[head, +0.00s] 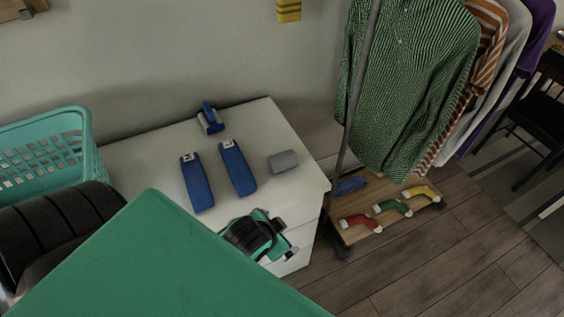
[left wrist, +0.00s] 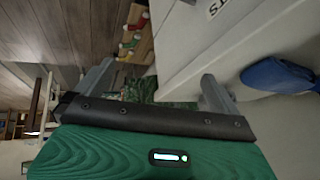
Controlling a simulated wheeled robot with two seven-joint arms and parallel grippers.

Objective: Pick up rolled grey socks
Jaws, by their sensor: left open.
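The rolled grey socks (head: 283,161) lie as a small grey cylinder on the right part of the white dresser top in the head view. My left gripper (head: 287,239) is at the dresser's front edge, below the grey roll in the picture and apart from it. In the left wrist view my left gripper (left wrist: 155,88) has its two fingers spread wide, with nothing held between them. I cannot make out the grey roll in that view. My right gripper is in neither view.
Two long blue items (head: 197,182) (head: 237,167) and a smaller blue one (head: 210,118) lie on the white dresser (head: 262,118), left of the roll. A teal basket (head: 45,150) stands left. A clothes rack (head: 358,90) with coloured socks (head: 392,207) on its shelf stands right.

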